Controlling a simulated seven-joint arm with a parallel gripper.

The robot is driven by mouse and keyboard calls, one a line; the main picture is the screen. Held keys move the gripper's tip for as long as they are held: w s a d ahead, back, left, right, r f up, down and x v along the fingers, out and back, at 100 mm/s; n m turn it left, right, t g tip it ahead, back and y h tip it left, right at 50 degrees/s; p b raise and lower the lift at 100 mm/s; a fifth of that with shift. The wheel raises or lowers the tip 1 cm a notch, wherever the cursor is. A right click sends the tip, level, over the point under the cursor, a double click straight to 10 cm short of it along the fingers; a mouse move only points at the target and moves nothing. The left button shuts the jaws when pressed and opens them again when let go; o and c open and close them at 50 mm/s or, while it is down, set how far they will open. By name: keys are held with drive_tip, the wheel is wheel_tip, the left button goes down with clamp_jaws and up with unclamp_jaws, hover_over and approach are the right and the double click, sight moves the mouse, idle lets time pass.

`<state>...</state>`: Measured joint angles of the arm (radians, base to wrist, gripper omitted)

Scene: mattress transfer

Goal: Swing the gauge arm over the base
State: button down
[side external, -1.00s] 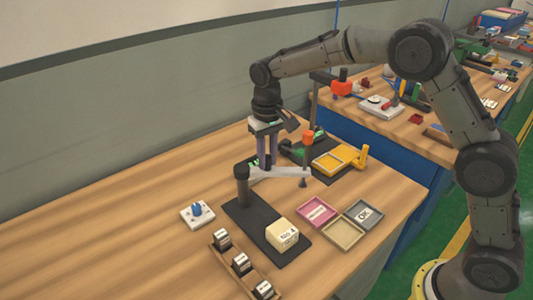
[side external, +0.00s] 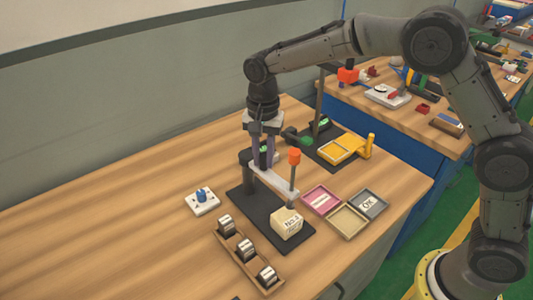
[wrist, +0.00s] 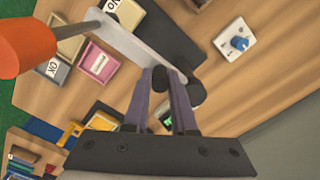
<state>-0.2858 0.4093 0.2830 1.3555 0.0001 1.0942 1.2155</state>
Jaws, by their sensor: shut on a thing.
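The gauge arm (side external: 272,183) is a pale grey bar on a dark post (side external: 246,168) at the back of the black base (side external: 261,211). Its free end carries a thin spindle with an orange knob (side external: 294,156), close above a lettered cream block (side external: 288,224) on the base's front end. The exact contact is partly hidden.
A rack of metal cylinders (side external: 246,250) lies left of the base. A white box with a blue knob (side external: 202,201) is behind it. Pink (side external: 321,200), tan (side external: 348,222) and grey (side external: 369,204) trays lie to the right. A yellow fixture (side external: 341,150) stands behind.

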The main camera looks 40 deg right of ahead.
sight(262, 157)
drive_tip(key=shift+a+r+m, duration=0.1)
drive_tip(key=shift+a+m, duration=0.15)
drive_tip(key=shift+m, duration=0.15)
drive_tip(key=c, duration=0.7)
unclamp_jaws()
wheel_tip(262, 157, up, 14)
drive_tip(key=shift+f, duration=0.15)
